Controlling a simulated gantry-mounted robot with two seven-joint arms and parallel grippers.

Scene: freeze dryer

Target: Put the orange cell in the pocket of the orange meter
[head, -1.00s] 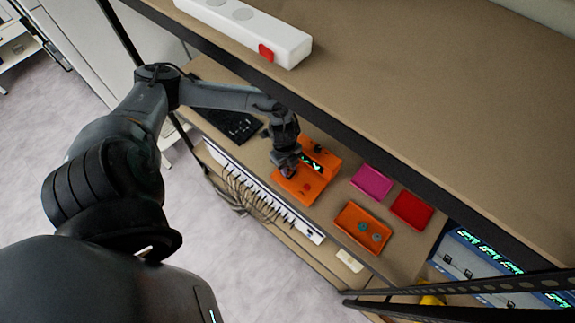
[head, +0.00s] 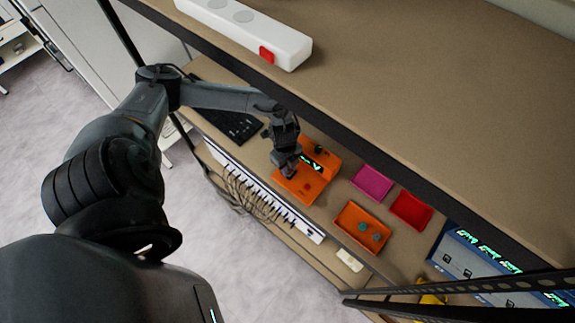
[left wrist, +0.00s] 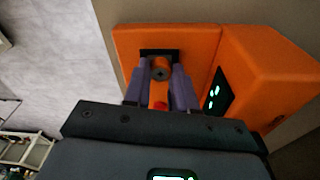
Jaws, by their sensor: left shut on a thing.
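The orange meter (head: 323,188) lies on the lower shelf, with a raised part that carries a dark display with green marks. In the left wrist view the meter (left wrist: 205,42) has a dark rectangular pocket (left wrist: 147,54) in its flat part. My left gripper (head: 288,172) is over the flat part of the meter. In the left wrist view its purple fingers (left wrist: 161,88) are shut on the orange cell (left wrist: 161,60), whose grey end shows between the fingertips. The cell overlaps the pocket in this view; its depth there is hard to tell. My right gripper is not in view.
Right of the meter lie a magenta tray (head: 372,182), a red tray (head: 411,210) and an orange tray (head: 346,217) with a few small round pieces. A black keyboard (head: 236,124) lies at the left. The upper shelf (head: 420,90) overhangs close behind the meter.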

